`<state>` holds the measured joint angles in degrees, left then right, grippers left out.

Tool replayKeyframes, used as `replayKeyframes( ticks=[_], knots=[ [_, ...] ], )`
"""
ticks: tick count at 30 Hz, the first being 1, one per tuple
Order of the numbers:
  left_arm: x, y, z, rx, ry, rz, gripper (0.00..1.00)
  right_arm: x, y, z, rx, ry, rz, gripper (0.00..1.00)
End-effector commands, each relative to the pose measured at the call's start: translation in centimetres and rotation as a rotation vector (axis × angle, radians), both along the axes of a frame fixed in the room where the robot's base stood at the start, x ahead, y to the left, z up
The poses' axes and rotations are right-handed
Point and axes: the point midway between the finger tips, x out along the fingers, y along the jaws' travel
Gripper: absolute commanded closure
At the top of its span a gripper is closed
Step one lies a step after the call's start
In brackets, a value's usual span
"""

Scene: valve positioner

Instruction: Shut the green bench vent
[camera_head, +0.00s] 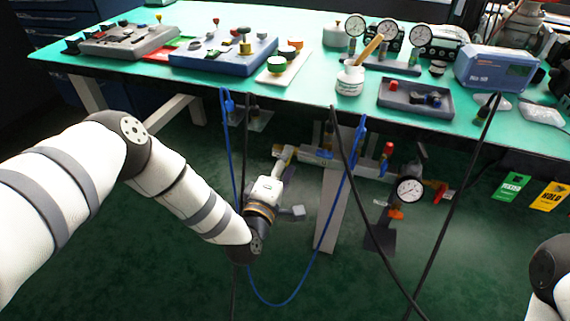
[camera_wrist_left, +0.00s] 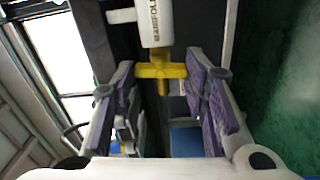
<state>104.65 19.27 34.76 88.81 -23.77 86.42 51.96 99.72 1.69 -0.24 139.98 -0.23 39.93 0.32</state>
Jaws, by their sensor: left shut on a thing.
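My left gripper (camera_head: 284,158) is under the bench in the head view, its arm coming in from the left. In the left wrist view, its purple-padded fingers (camera_wrist_left: 160,72) stand on either side of a yellow tee handle (camera_wrist_left: 160,68), and the gripper is shut on it. The handle hangs from a white labelled cylinder or pipe (camera_wrist_left: 154,22). I see no clearly green vent under the bench. A green round knob (camera_head: 277,63) sits on a pale plate on the bench top, well above the gripper. My right gripper is out of view.
The green-topped bench (camera_head: 310,88) spans the scene. Blue hoses (camera_head: 229,150) and black cables (camera_head: 440,220) hang in front of the under-bench space. A pressure gauge (camera_head: 410,190), a red handle (camera_head: 388,150) and a grey post (camera_head: 330,210) stand right of my gripper.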

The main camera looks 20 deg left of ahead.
Motion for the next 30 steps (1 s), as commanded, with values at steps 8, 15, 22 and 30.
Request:
replayKeyframes(
  ticks=[8, 15, 22, 30],
  knots=[
    [-0.15, -0.02, -0.3, -0.095, 0.01, -0.001, 0.87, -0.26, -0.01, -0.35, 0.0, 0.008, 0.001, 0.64],
    [-0.16, -0.06, -0.27, -0.12, 0.011, -0.002, 0.87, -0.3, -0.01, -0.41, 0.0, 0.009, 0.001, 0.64],
    [-0.17, -0.07, -0.28, -0.121, 0.011, -0.002, 0.87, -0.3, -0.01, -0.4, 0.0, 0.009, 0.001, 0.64],
    [-0.13, -0.05, -0.22, -0.12, 0.009, -0.002, 0.38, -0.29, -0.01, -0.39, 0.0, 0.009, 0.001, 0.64]
  ],
)
